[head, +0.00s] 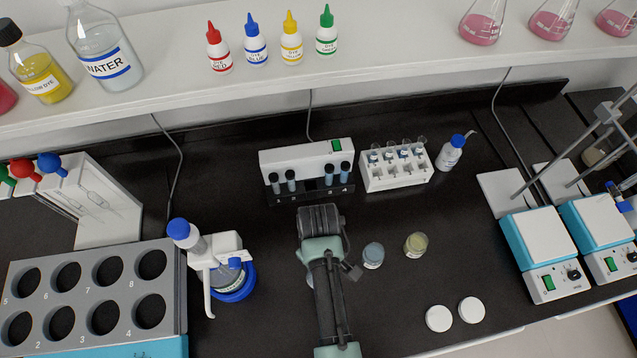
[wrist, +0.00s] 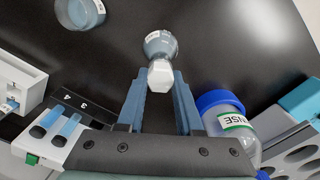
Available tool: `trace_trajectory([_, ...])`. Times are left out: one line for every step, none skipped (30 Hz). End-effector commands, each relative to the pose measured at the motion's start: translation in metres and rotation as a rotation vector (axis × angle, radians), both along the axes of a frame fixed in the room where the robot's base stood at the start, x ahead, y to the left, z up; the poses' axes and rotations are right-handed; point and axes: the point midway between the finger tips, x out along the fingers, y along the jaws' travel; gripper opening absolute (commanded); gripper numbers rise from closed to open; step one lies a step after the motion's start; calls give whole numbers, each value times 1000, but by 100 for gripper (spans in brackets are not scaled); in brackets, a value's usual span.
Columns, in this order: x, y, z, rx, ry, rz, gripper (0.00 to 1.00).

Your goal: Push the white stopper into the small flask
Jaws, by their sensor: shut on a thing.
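My gripper (wrist: 160,80) is shut on the white stopper (wrist: 160,71), which sits between its two blue fingertips in the wrist view. The small flask (wrist: 160,44), round and holding grey-blue liquid, is just beyond the fingertips and in line with the stopper. The stopper overlaps the flask's neck in this view, so I cannot tell whether it is in the mouth or just above it. In the head view my arm (head: 325,265) covers the fingertips, the stopper and most of the flask.
A blue-liquid beaker (head: 373,256) and a yellow-liquid beaker (head: 416,245) stand to the right. Two white discs (head: 439,318) lie in front. A tube rack (head: 307,165) stands behind. Bare black bench lies between.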

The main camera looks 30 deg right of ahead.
Motion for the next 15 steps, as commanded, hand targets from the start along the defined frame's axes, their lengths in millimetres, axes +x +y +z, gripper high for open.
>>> trace_trajectory([0, 0, -1, 0, 0, 0, 38])
trace_trajectory([0, 0, 0, 0, 0, 0, 44])
trace_trajectory([0, 0, 0, 0, 0, 0, 51])
trace_trajectory([0, 0, 0, 0, 0, 0, 56])
trace_trajectory([0, 0, 0, 0, 0, 0, 62])
trace_trajectory([0, 0, 0, 0, 0, 0, 69])
trace_trajectory([0, 0, 0, 0, 0, 0, 70])
trace_trajectory([0, 0, 0, 0, 0, 0, 70])
trace_trajectory([0, 0, 0, 0, 0, 0, 70])
trace_trajectory([0, 0, 0, 0, 0, 0, 70])
trace_trajectory([0, 0, 0, 0, 0, 0, 70])
trace_trajectory([0, 0, 0, 0, 0, 0, 70])
trace_trajectory([0, 0, 0, 0, 0, 0, 70])
trace_trajectory([0, 0, 0, 0, 0, 0, 70])
trace_trajectory([0, 0, 0, 0, 0, 0, 70])
